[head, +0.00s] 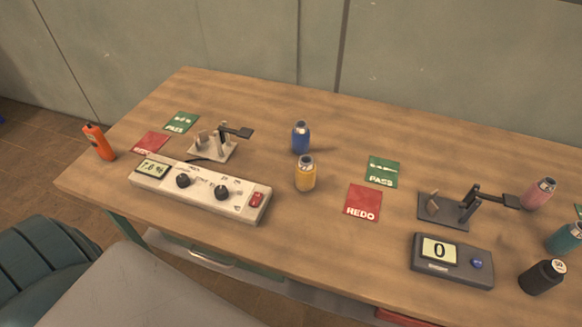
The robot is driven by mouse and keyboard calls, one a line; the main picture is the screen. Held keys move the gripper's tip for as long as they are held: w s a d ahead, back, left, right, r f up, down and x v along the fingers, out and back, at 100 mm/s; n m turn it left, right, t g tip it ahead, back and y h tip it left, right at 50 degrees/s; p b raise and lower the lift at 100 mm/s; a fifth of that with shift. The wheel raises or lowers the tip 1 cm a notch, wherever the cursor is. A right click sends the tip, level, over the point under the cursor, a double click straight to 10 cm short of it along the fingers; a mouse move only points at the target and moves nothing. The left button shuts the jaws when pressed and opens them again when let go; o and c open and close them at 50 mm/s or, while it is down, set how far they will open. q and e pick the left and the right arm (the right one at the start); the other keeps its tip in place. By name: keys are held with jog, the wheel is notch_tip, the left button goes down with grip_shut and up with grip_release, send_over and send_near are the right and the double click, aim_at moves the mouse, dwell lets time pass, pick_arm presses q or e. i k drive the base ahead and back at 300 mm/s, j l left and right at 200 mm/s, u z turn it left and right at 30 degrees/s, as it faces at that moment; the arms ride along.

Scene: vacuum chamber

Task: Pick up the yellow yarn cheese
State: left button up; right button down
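The yellow yarn cheese (305,175) stands upright near the middle of the wooden table. It looks like a small yellow cylinder with a narrower silvery top. A similar blue one (300,138) stands close behind it, slightly apart. Neither of my grippers shows in the head view.
The table (330,115) also holds a white control box (200,192), a grey counter box (451,262), two small stands and red and green cards. Pink, teal and black cylinders (541,277) crowd the right. The back middle is clear.

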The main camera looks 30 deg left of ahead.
aim_at(306, 169)
jog(key=i+u, duration=0.2)
jog(key=u, duration=0.2)
jog(key=i+u, duration=0.2)
jog(key=u, duration=0.2)
